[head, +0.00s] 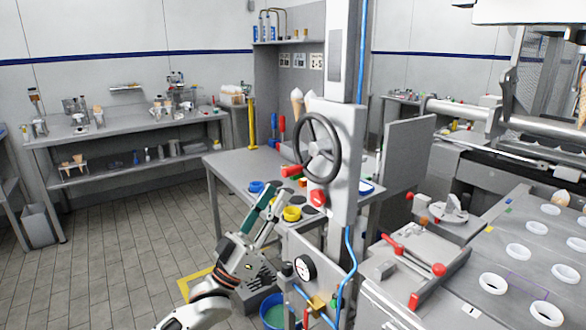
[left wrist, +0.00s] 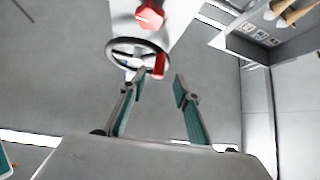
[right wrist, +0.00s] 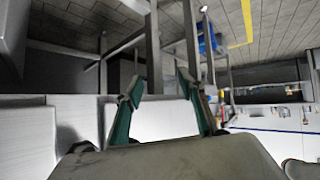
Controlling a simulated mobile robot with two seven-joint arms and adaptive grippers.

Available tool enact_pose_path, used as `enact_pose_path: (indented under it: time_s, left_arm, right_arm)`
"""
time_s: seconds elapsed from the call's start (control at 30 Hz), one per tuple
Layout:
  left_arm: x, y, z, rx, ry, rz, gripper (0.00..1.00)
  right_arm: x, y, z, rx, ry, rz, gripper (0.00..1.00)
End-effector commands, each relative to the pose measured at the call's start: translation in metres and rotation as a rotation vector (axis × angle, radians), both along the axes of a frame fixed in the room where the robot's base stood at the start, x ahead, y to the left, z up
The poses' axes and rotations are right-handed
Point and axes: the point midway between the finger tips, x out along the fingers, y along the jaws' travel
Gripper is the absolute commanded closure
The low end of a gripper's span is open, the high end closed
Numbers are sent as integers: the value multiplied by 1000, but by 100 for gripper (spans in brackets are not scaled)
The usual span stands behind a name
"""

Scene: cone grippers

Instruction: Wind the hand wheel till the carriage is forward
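The hand wheel (head: 335,132) is a dark ring with spokes on a white upright column (head: 347,190). Its red handle (head: 290,171) sticks out at the lower left of the rim. My left gripper (head: 279,192) is below the handle, pointing up toward it. In the left wrist view the left gripper (left wrist: 157,85) is open, and the handle (left wrist: 160,66) shows just beyond and between its fingertips, apparently untouched; the wheel (left wrist: 113,46) shows behind. My right gripper (right wrist: 158,82) is open and empty, over machine parts and floor. I cannot tell which part is the carriage.
A red knob (head: 318,197) sits on the column below the wheel. A grey table (head: 228,165) with coloured cups stands behind. A machine bed (head: 525,280) with white rings is at the right. A gauge (head: 305,268) and blue hose are low on the column. Tiled floor at left is free.

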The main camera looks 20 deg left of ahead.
Motion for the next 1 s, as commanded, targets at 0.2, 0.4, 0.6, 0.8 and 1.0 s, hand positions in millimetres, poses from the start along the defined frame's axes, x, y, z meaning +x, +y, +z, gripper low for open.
enact_pose_path:
  time_s: [0.2,0.4,0.6,0.8,1.0]
  left_arm:
    - [17,-10,23,-1,-5,-1,68]
    - [36,-20,42,-1,-2,0,68]
    - [46,-26,52,0,0,0,68]
    - [47,-26,53,1,1,0,68]
    - [47,-27,52,1,1,0,94]
  right_arm:
    - [-4,1,3,5,5,0,60]
    - [-5,2,5,10,7,-1,60]
    - [-5,2,4,10,10,-2,60]
    - [-5,2,4,10,9,-2,60]
    - [-4,2,5,9,8,-2,60]
